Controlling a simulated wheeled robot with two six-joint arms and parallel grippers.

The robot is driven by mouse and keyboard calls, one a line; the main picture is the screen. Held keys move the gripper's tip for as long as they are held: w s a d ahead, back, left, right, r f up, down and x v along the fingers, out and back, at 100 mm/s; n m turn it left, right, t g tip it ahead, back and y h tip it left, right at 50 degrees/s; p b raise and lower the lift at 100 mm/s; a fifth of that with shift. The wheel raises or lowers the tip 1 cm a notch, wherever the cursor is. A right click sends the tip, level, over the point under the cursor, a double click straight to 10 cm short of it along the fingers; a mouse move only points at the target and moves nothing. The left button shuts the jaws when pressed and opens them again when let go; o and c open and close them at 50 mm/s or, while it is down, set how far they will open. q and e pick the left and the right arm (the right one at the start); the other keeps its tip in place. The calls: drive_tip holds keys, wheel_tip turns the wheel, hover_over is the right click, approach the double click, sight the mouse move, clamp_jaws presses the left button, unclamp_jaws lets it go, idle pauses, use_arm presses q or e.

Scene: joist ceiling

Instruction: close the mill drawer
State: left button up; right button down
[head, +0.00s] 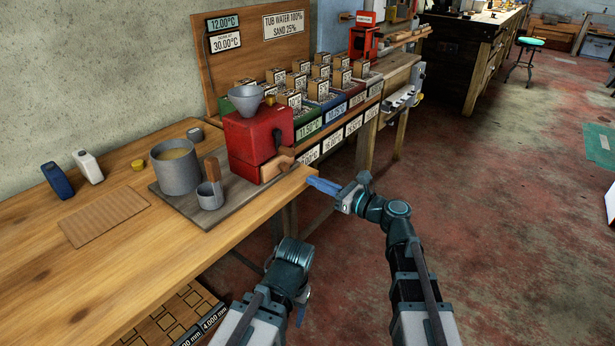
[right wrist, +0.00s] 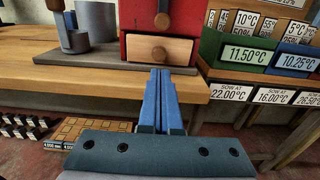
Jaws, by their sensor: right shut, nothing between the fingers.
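The red mill (head: 256,132) stands on a grey board on the wooden bench, with a grey hopper on top. Its pale wooden drawer (head: 276,168) is low on the front and seems to stand out from the body; how far I cannot tell. In the right wrist view the drawer front (right wrist: 180,49) shows a dark round knob, directly ahead of the fingers. My right gripper (head: 312,182) is shut and empty, its blue fingertips near the bench's end, apart from the drawer. My left gripper (head: 301,314) shows only partly, low in the head view, beside its arm.
A grey pot (head: 176,168) and a small cup (head: 210,196) with a wooden-handled tool stand left of the mill. Several labelled bins (head: 309,129) sit behind and right of it.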

drive_tip(key=v, duration=0.7)
drive_tip(key=shift+s, duration=0.1)
drive_tip(key=s+a+f+n+g+h, duration=0.3)
drive_tip(key=s+a+f+n+g, duration=0.15)
drive_tip(key=f+n, duration=0.25)
drive_tip(key=s+a+f+n+g+h, duration=0.2)
drive_tip(key=s+a+f+n+g, duration=0.2)
drive_tip(key=s+f+n, duration=0.3)
drive_tip(key=s+d+f+n+g+h, duration=0.2)
drive_tip(key=s+d+f+n+h, duration=0.8)
drive_tip(key=n, duration=0.5)
use_arm(q)
wheel_tip(320, 180, up, 30)
drive_tip(key=p, duration=2.9)
drive_tip(key=shift+f+p, duration=0.15)
drive_tip(key=shift+p, duration=0.25)
use_arm(e)
wheel_tip(320, 180, up, 32)
drive_tip(key=w+a, duration=0.1)
drive_tip(key=a, duration=0.1)
drive_tip(key=shift+h, duration=0.4)
use_arm(q)
drive_tip(key=shift+o, duration=0.3)
use_arm(e)
drive_tip(key=shift+f, duration=0.1)
